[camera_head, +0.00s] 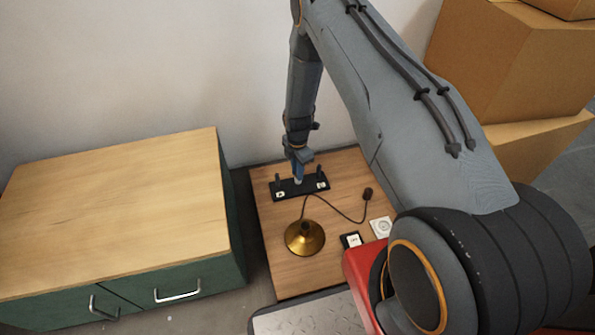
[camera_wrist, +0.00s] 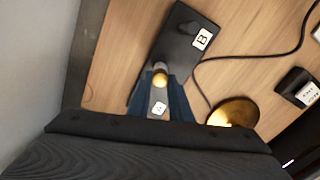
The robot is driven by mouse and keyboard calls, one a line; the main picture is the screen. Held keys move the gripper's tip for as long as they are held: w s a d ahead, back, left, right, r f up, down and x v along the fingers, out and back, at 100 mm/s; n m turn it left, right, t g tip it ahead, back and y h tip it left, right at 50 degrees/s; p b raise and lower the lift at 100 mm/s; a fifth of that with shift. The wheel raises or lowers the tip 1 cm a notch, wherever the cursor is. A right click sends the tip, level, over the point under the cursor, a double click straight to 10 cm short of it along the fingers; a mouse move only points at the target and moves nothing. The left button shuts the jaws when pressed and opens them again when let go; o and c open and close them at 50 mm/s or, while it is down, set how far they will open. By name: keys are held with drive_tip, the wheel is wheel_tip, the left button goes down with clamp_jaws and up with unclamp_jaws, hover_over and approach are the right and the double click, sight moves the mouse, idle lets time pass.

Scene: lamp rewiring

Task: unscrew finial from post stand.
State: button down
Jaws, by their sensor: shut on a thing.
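The black post stand (camera_head: 314,192) lies near the back of the small wooden table in the head view. It has a post toward each end and white labels. In the wrist view the stand (camera_wrist: 178,48) shows a label B (camera_wrist: 202,39) at its far end and a label A (camera_wrist: 158,108) at the near end. My gripper (camera_wrist: 161,88) is shut on the round brass finial (camera_wrist: 160,79) by the A end, its blue fingers on either side. In the head view my gripper (camera_head: 298,172) points down over the stand and hides the finial.
A brass lamp base (camera_head: 305,239) with a dark cord stands in front of the stand. The cord ends in a dark piece (camera_head: 368,194). A white square fitting (camera_head: 382,227) and a black one (camera_head: 351,241) lie at right. A wooden-topped cabinet (camera_head: 115,205) stands left.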

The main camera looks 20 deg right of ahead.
drive_tip(key=n, duration=0.3)
drive_tip(key=shift+n, duration=0.3)
drive_tip(key=n, duration=0.4)
drive_tip(key=c, duration=1.5)
unclamp_jaws()
drive_tip(key=shift+c, duration=0.2)
